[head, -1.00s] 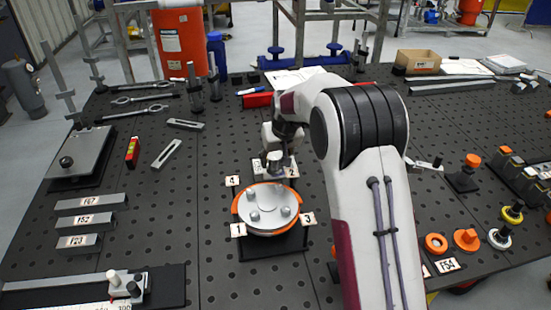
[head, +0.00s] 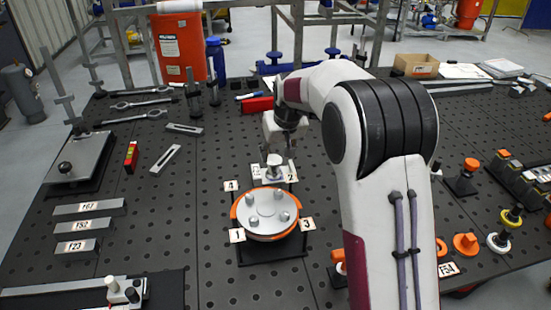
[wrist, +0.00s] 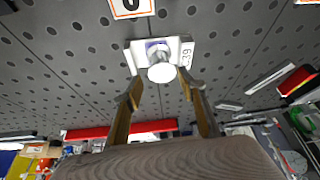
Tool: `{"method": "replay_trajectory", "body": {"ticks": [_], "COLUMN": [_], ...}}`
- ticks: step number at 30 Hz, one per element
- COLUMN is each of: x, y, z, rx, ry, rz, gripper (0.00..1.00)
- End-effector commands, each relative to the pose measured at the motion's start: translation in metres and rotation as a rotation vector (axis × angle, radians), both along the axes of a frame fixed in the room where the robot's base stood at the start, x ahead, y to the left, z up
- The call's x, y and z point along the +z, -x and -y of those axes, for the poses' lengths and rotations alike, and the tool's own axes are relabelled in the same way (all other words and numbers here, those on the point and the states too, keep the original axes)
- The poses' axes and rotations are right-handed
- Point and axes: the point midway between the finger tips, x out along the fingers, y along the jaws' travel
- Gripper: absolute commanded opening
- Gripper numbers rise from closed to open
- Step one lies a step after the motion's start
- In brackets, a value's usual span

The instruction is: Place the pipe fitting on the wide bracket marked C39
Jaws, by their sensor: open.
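The pipe fitting (head: 273,162), a small pale metal piece with a round top, stands upright on a light bracket (head: 259,173) behind the round orange-rimmed fixture. In the wrist view the fitting (wrist: 161,68) sits near the middle of the wide bracket (wrist: 133,57). The bracket's label (wrist: 187,52) is turned and only partly readable, ending in what looks like 39. My gripper (wrist: 160,86) is open, its two fingers spread apart with the fitting visible beyond their tips. In the head view my gripper (head: 286,148) is just behind and above the fitting, partly hidden by my arm.
The round fixture (head: 240,222) with numbered tags is in front of the bracket. Marked grey bars (head: 88,208) and a clamp plate (head: 75,160) lie left. Orange and yellow fittings (head: 466,243) stand right. The perforated table between is mostly clear.

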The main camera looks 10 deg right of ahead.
Motion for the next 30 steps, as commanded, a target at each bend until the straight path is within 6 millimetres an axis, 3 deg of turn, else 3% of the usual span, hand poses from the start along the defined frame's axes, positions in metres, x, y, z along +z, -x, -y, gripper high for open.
{"method": "replay_trajectory", "body": {"ticks": [3,12,30], "x": [0.017,0.045,0.05], "y": [0.007,0.02,0.022], "z": [0.001,0.002,0.003], "rx": [0.0,0.0,0.0], "ry": [0.001,0.0,0.0], "rz": [0.002,0.0,-0.001], "gripper": [0.41,0.41,0.41]}}
